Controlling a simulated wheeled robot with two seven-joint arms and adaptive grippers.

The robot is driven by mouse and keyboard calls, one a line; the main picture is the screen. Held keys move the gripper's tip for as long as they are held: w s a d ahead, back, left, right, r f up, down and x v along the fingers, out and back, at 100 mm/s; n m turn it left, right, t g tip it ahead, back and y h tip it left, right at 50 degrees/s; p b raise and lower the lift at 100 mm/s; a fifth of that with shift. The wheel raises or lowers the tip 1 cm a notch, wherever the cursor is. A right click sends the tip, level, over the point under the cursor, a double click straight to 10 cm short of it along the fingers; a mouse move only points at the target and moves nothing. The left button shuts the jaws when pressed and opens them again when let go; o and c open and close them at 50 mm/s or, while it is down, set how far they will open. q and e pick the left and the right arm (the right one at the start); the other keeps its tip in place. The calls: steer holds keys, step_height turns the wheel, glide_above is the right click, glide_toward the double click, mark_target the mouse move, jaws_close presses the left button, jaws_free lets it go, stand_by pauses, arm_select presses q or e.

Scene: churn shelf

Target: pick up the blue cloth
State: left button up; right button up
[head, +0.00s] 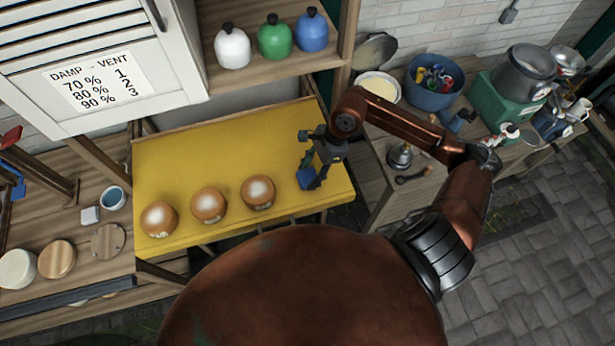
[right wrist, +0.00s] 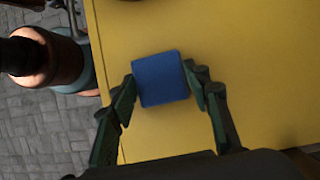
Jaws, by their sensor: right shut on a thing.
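The blue cloth (head: 305,179) is a small, folded, block-like piece at the right end of the yellow board. In the right wrist view the cloth (right wrist: 160,78) sits between the two fingertips over the yellow surface. My right gripper (head: 314,183) is shut on it, with a finger on each side (right wrist: 162,88). I cannot tell whether the cloth touches the board or is just above it. My left gripper is not in view.
Three brown, pale-topped round things (head: 209,204) stand in a row on the yellow board (head: 190,160), left of the cloth. White, green and blue bottles (head: 274,38) stand on the shelf behind. A blue bucket (head: 433,84) and pots crowd the right bench.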

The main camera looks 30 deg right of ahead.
steer(key=shift+r+b, duration=0.3)
steer(key=shift+r, duration=0.25)
steer(key=s+a+r+b, duration=0.3)
steer(key=s+a+r, duration=0.2)
steer(key=s+r, duration=0.7)
steer(key=shift+s, duration=0.6)
